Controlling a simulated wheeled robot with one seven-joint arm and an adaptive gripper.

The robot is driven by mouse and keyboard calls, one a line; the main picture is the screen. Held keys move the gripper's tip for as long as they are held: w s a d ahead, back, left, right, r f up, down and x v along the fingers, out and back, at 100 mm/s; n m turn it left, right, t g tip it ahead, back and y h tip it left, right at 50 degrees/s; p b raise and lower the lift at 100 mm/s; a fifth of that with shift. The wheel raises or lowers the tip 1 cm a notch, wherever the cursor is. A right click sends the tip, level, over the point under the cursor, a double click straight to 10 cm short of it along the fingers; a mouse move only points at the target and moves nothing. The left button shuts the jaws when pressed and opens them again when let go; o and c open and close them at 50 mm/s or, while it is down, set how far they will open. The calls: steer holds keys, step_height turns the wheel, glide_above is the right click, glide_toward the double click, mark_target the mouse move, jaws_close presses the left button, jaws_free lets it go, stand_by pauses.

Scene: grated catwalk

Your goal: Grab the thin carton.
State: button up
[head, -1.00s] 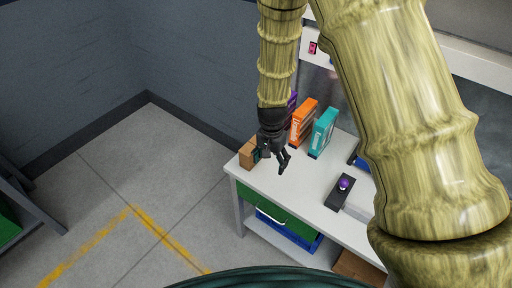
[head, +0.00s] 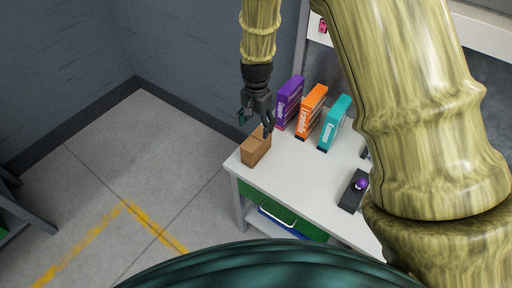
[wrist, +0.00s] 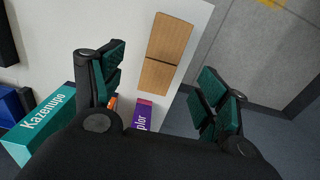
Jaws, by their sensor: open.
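A brown carton (head: 256,148) stands near the left corner of the white table. It also shows in the wrist view (wrist: 167,52), ahead of and between my open fingers. Three thin upright boxes stand in a row behind it: a purple one (head: 289,101), an orange one (head: 312,111) and a teal one (head: 335,123). The wrist view shows part of the purple box (wrist: 143,113) and the teal box (wrist: 43,122). My gripper (head: 256,124) is open and empty. It is close to the brown carton in the head view; I cannot tell whether they touch.
The white table (head: 290,180) has clear room in front of the boxes. A dark block with a purple knob (head: 354,190) sits farther right. A wall (head: 205,60) rises behind and left.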

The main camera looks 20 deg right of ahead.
mark_target(256, 138)
steer(key=shift+w+f+b, duration=0.15)
steer(key=shift+f+b, duration=0.2)
steer(key=shift+f, duration=0.25)
steer(key=shift+w+f+b, duration=0.15)
steer(key=shift+f+b, duration=0.2)
steer(key=shift+f, duration=0.2)
steer(key=shift+d+f+p, duration=0.15)
steer(key=shift+f+p, duration=0.65)
steer(key=shift+f, duration=1.75)
steer(key=shift+w+f+p, duration=0.15)
steer(key=shift+f+p, duration=1.05)
steer(key=shift+f, duration=0.35)
steer(key=shift+f+p, duration=0.35)
steer(key=shift+f, duration=0.9)
steer(key=c, duration=1.3)
steer(key=shift+r, duration=0.1)
